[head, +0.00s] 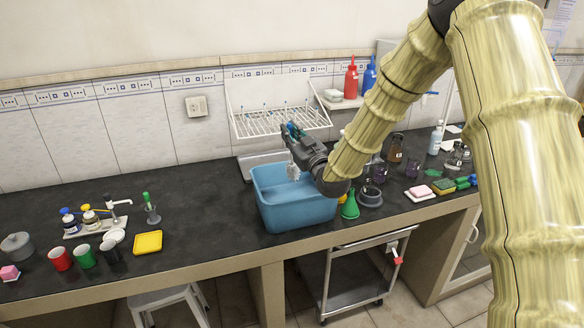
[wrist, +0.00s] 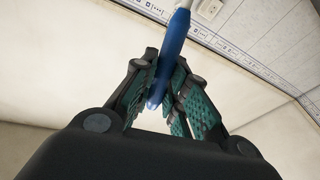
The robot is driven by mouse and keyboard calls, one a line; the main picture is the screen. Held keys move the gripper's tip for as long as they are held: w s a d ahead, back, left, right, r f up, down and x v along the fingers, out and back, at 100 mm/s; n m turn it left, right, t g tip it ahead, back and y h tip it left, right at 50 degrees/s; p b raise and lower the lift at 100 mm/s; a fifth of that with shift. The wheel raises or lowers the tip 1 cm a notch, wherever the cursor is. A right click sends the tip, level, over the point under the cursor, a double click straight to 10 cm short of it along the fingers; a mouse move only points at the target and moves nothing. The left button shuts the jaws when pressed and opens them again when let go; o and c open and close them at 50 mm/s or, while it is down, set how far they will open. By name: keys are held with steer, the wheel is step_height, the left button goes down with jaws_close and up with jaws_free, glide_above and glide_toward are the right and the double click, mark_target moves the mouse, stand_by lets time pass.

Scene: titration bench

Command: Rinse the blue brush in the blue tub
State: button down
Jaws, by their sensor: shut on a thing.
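The blue tub (head: 300,216) stands on the dark bench near its front edge, right of the middle. My gripper (head: 290,133) is above the tub's back part, with its teal-padded fingers shut on the blue brush. The brush's blue handle (wrist: 173,55) runs between the fingers in the wrist view, with a pale part at its far end.
A white drying rack (head: 280,121) is on the wall behind the tub. A green funnel (head: 350,207) and dark glassware stand close to the tub's right. The bench between is clear.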

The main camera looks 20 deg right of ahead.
steer(key=shift+r+p, duration=0.9)
steer(key=shift+r, duration=2.15)
steer(key=shift+r+p, duration=0.6)
steer(key=shift+r, duration=1.3)
